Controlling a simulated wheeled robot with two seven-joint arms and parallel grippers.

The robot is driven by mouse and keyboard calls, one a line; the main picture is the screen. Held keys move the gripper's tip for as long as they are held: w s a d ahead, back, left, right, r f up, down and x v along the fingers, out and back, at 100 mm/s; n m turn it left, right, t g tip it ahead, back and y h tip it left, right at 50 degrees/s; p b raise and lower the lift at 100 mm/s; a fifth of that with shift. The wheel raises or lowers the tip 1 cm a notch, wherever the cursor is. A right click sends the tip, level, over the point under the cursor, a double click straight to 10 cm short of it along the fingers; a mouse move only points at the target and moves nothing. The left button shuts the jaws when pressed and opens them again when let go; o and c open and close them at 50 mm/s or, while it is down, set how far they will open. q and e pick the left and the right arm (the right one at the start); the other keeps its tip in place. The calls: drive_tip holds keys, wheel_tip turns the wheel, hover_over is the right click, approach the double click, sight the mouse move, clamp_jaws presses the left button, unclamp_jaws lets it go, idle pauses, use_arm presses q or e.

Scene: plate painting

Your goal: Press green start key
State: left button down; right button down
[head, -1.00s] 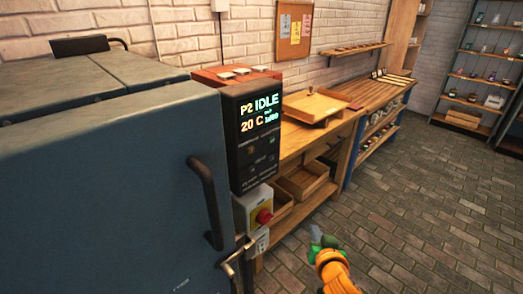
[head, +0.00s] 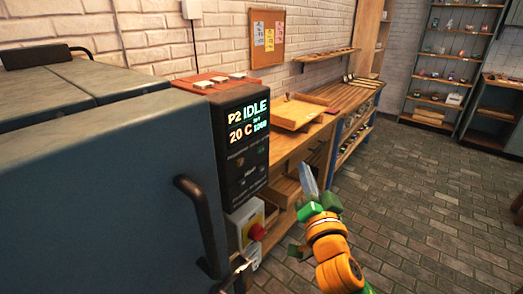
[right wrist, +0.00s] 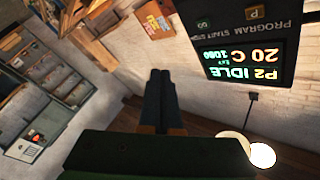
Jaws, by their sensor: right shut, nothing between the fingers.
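The dark control panel (head: 245,165) is on the side of the blue-grey kiln (head: 110,190); its display reads P2 IDLE and 20 C. In the right wrist view the panel (right wrist: 280,70) appears upside down, with a small dim green key (right wrist: 203,24) near its top left and an amber P key (right wrist: 255,12) beside it. The key's colours are hard to make out in the head view. My right gripper (head: 308,178) is shut and empty, to the right of the panel and apart from it. Its closed fingers (right wrist: 165,90) point forward in the wrist view.
A red knob on a yellow-backed box (head: 257,231) sits below the panel. The kiln's dark handle (head: 203,225) sticks out left of it. A wooden bench with a tray (head: 299,108) stands behind my gripper. The floor (head: 430,215) at right is open.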

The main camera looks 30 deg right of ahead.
sight(261, 150)
drive_tip(key=w+a, duration=0.3)
drive_tip(key=w, duration=0.5)
drive_tip(key=shift+a, duration=0.2)
drive_tip(key=shift+w+b, duration=0.15)
drive_tip(key=shift+b, duration=0.2)
idle(1.5)
drive_tip(key=shift+w+a, duration=0.2)
drive_tip(key=shift+w, duration=0.1)
drive_tip(key=shift+w+a, duration=0.1)
drive_tip(key=shift+w, duration=0.2)
idle(0.6)
drive_tip(key=shift+s, duration=0.15)
drive_tip(key=shift+s+d, duration=0.3)
drive_tip(key=shift+s, duration=0.25)
